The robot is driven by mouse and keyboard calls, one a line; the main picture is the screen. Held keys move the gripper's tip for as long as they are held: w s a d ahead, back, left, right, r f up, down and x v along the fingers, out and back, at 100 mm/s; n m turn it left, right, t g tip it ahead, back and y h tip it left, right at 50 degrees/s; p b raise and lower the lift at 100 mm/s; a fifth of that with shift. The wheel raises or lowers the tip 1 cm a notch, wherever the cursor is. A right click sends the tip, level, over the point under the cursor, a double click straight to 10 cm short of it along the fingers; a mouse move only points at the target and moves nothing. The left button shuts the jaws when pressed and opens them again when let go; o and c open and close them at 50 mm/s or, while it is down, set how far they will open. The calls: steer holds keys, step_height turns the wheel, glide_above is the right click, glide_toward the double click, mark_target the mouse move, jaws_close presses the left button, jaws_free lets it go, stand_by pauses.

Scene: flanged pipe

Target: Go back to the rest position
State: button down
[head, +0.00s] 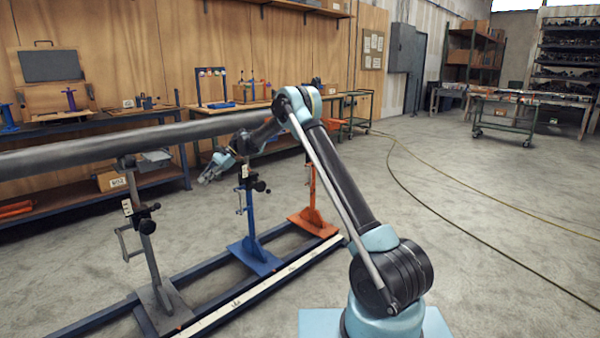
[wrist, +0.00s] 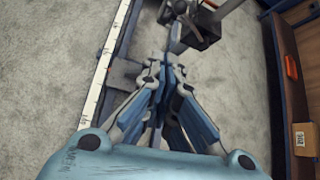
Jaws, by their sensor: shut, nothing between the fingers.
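My gripper (head: 214,170) hangs at the end of my bent arm, beside the long dark pipe (head: 80,150) and near the blue stand (head: 249,215). In the wrist view my gripper (wrist: 160,68) has its fingers together, with nothing between them. The pipe lies level across the left of the head view, over the grey stand (head: 146,240) and the blue stand. My arm partly hides the pipe's right end, so I cannot tell exactly how it rests there.
An orange stand (head: 313,195) is on the same floor rail, which carries a white measuring strip (head: 270,278). A workbench (head: 60,190) lines the wooden wall. Cables (head: 430,205) cross the open floor at right. A cardboard box (wrist: 304,139) shows at right in the wrist view.

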steer(key=s+d+r+n+t+h, duration=0.1)
steer(key=s+d+r, duration=0.3)
steer(key=d, duration=0.5)
steer(key=s+d+r+n+t, duration=0.1)
steer(key=s+d+r+t, duration=0.15)
steer(key=d+r, duration=0.55)
steer(key=s+d+r+t+h, duration=0.1)
steer(key=s+d+r, duration=0.2)
steer(key=d, duration=0.8)
steer(key=s+d+f+n+t+h, duration=0.3)
steer(key=s+d+h, duration=0.1)
steer(key=s+d, duration=1.95)
steer(key=s+d+f+n+h, duration=0.2)
steer(key=s+d+f, duration=0.8)
steer(key=s+f, duration=0.2)
steer(key=shift+s+d+f+n+t+h, duration=0.25)
steer(key=shift+s+n+t+h, duration=0.1)
steer(key=shift+s, duration=0.75)
steer(key=shift+a, duration=0.1)
